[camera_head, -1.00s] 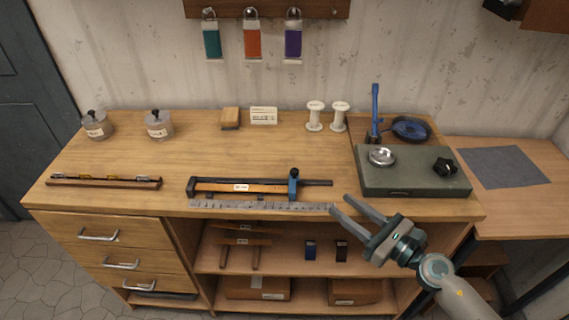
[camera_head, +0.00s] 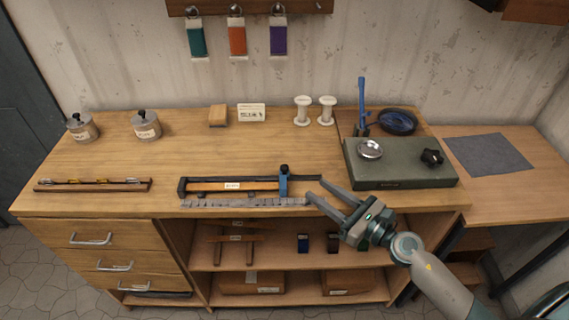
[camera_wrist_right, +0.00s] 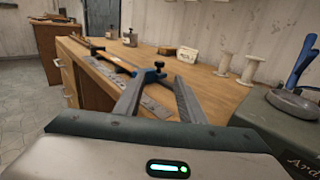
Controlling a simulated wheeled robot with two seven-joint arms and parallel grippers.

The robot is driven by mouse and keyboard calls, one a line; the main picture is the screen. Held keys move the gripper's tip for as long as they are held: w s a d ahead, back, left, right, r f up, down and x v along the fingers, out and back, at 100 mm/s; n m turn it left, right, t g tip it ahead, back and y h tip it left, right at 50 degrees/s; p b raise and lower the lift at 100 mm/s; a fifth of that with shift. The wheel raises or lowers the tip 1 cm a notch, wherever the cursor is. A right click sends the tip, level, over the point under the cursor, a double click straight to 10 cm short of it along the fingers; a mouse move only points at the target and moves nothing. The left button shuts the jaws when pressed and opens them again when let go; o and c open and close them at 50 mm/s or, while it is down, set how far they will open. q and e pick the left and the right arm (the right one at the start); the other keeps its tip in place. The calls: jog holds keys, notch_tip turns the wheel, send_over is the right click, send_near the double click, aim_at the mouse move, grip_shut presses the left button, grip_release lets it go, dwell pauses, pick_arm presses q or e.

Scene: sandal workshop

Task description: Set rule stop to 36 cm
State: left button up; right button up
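The measuring rule (camera_head: 215,186) is a long orange and dark bar lying along the front of the workbench, with a small white label. Its blue stop (camera_head: 284,180) sits on the right part of the bar and has a dark knob on top. A grey graduated scale (camera_head: 245,202) runs along the front; its numbers are too small to read. My right gripper (camera_head: 316,191) is open and empty, just right of the stop and apart from it. In the right wrist view the blue stop (camera_wrist_right: 149,75) shows beyond and between the open fingers. My left gripper is not in view.
A green-grey block (camera_head: 400,165) with a metal dish and black knob stands right of the rule. Two white spools (camera_head: 303,110) stand behind. A narrow rack (camera_head: 93,186) lies at left. The bench (camera_head: 200,160) behind the rule is clear.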

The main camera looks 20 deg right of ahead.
aim_at(285, 167)
jog(key=p+x, duration=0.3)
jog(key=x, duration=0.9)
jog(key=shift+w+a, duration=0.15)
jog(key=shift+w, duration=0.1)
jog(key=shift+w+a+p, duration=0.3)
jog(key=shift+w+a, duration=0.05)
jog(key=shift+w, duration=0.2)
jog(key=shift+d+f, duration=0.1)
grip_shut()
